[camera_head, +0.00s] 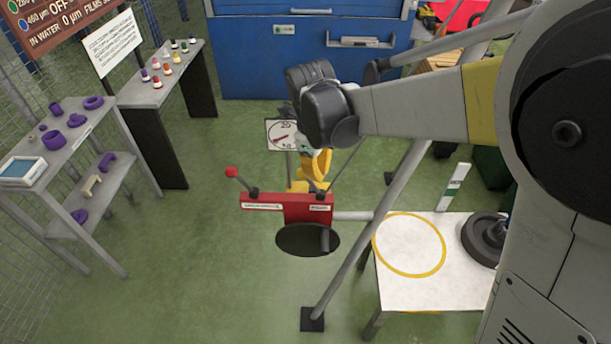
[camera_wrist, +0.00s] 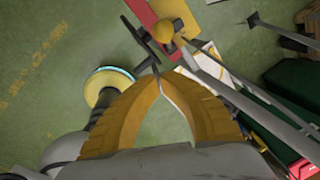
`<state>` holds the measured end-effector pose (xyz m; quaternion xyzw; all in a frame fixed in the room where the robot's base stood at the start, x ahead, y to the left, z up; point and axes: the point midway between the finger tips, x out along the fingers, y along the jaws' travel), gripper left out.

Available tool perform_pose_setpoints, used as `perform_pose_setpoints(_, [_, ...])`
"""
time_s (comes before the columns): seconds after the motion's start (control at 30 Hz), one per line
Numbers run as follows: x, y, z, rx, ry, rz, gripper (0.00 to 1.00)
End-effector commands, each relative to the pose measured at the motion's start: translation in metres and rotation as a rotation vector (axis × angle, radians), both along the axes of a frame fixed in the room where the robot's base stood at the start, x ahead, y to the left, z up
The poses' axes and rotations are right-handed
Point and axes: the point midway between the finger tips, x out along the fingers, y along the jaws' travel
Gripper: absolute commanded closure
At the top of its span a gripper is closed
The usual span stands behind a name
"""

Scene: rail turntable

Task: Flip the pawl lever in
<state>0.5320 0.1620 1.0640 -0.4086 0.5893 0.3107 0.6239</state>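I cannot tell which is the pawl lever. My gripper (camera_head: 318,168) hangs above and behind the block. In the wrist view, my gripper's yellow fingers (camera_wrist: 158,76) meet at their tips, with nothing visible gripped. A dark rod (camera_wrist: 139,40) ends close to the tips; contact is unclear. A yellow ball (camera_wrist: 163,31) lies beyond.
A dial gauge (camera_head: 284,134) stands behind the block. A grey pole (camera_head: 365,240) slopes past its right. A white table (camera_head: 405,290) with a yellow ring is at right. Shelves (camera_head: 75,150) stand at left, a blue cabinet (camera_head: 270,55) behind. Floor left of the block is clear.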

Motion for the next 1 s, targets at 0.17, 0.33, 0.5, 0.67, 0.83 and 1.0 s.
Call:
perform_pose_setpoints(0.17, [-0.006, 0.023, 0.042, 0.001, 0.001, 0.008, 1.0])
perform_pose_setpoints(0.33, [-0.009, 0.036, 0.067, 0.001, 0.001, 0.007, 1.0])
perform_pose_setpoints(0.5, [-0.01, 0.043, 0.079, 0.001, 0.001, 0.006, 1.0])
perform_pose_setpoints(0.67, [-0.01, 0.044, 0.081, 0.001, 0.001, 0.005, 1.0])
perform_pose_setpoints(0.83, [-0.01, 0.044, 0.081, 0.001, 0.001, 0.005, 1.0])
perform_pose_setpoints(1.0, [-0.01, 0.044, 0.081, 0.002, 0.0, 0.006, 1.0])
